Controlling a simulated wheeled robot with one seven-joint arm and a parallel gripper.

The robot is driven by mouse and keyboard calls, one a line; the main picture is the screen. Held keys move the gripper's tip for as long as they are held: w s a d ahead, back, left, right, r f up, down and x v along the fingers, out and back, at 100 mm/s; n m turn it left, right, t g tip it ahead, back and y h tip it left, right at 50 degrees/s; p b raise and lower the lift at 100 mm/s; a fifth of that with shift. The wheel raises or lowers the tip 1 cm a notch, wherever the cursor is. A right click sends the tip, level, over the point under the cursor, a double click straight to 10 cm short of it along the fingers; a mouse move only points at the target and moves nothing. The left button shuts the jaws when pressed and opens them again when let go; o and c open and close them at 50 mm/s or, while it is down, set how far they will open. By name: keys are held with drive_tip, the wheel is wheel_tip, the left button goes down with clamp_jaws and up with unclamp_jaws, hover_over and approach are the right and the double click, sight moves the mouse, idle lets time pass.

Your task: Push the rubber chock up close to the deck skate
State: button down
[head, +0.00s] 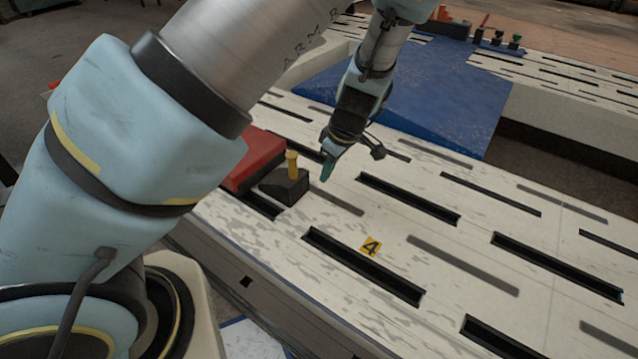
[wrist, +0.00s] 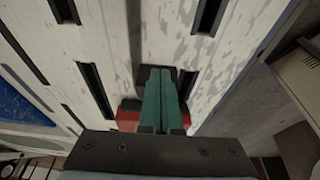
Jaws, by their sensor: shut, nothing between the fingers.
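The rubber chock, a black wedge-shaped block (head: 283,187) with a yellow peg on top, sits on the pale slotted deck. The red, low block, apparently the deck skate (head: 256,158), lies just left of and behind it, partly hidden by my arm. I cannot tell whether the two touch. My gripper (head: 327,168) is shut and empty, its teal fingertips above the deck to the right of the chock. In the wrist view the closed fingers (wrist: 162,72) cover most of the black chock (wrist: 143,76); red parts of the skate (wrist: 127,121) show nearer the palm.
The deck (head: 400,205) has several long dark slots and a yellow marker with a 4 (head: 370,246). A blue sloped piece (head: 420,100) lies behind my gripper. Small items (head: 497,38) stand at the back. The deck right of the chock is free of loose objects.

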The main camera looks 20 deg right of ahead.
sight(286, 186)
drive_tip(key=b+x, duration=0.2)
drive_tip(key=x, duration=0.8)
drive_tip(key=shift+s, duration=0.1)
drive_tip(key=shift+w+a+r+b, duration=0.15)
drive_tip(key=shift+w+a, duration=0.2)
drive_tip(key=shift+w, duration=0.2)
drive_tip(key=shift+w+a+r+b, duration=0.15)
drive_tip(key=shift+w+a, duration=0.15)
drive_tip(key=shift+w, duration=0.25)
drive_tip(key=shift+w+a, duration=0.35)
drive_tip(key=shift+w, duration=0.25)
drive_tip(key=shift+w+r, duration=0.1)
